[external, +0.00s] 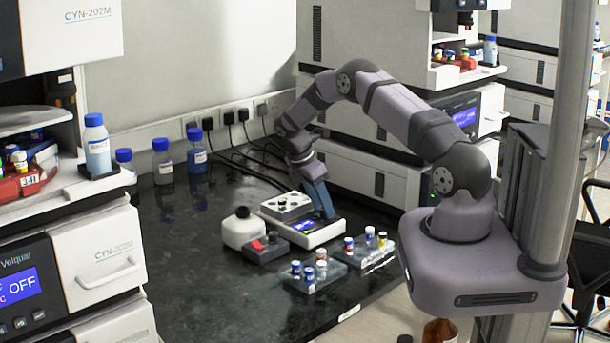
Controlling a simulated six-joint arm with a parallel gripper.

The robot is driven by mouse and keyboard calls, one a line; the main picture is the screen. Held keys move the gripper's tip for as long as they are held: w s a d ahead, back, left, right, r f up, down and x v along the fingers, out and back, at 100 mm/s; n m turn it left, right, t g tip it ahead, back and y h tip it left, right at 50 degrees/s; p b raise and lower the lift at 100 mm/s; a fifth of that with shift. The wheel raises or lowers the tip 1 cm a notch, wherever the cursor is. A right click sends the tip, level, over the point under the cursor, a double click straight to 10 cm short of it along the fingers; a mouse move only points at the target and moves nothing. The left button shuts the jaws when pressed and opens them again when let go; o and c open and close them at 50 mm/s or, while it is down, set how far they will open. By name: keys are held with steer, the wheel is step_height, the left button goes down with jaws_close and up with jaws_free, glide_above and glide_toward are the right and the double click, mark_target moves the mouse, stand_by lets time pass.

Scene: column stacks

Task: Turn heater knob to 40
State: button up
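The heater (322,236) is a low white unit on the dark bench, with a small blue display (303,225) on its front part. A light block with dark holes (284,206) is at its back left. My gripper (326,213) points down at the right part of the heater, with its blue-grey fingers at or just above the top surface. I cannot make out the knob; the gripper may be covering it. The display reading is too small to tell. Whether the fingers touch anything or are apart does not show.
A squat white container (240,229) and a dark box with a red patch (265,246) stand left of the heater. Clear racks with small vials (312,275) (368,250) stand in front. Blue-capped bottles (197,165) and cables are behind. The front left bench is clear.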

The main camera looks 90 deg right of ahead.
steer(key=shift+f, duration=0.15)
steer(key=shift+c, duration=0.7)
jaws_close()
steer(key=shift+m+b, duration=0.3)
steer(key=shift+b, duration=0.05)
steer(key=m+b, duration=0.1)
steer(key=m+y+b, duration=0.1)
steer(key=shift+d+f+m, duration=0.2)
steer(key=shift+m, duration=0.1)
steer(key=shift+r+m+y+b, duration=0.15)
steer(key=shift+m+y+b, duration=0.65)
steer(key=shift+m, duration=0.8)
steer(key=shift+r+m+b, duration=0.1)
steer(key=shift+m+b, duration=0.35)
steer(key=shift+m, duration=0.05)
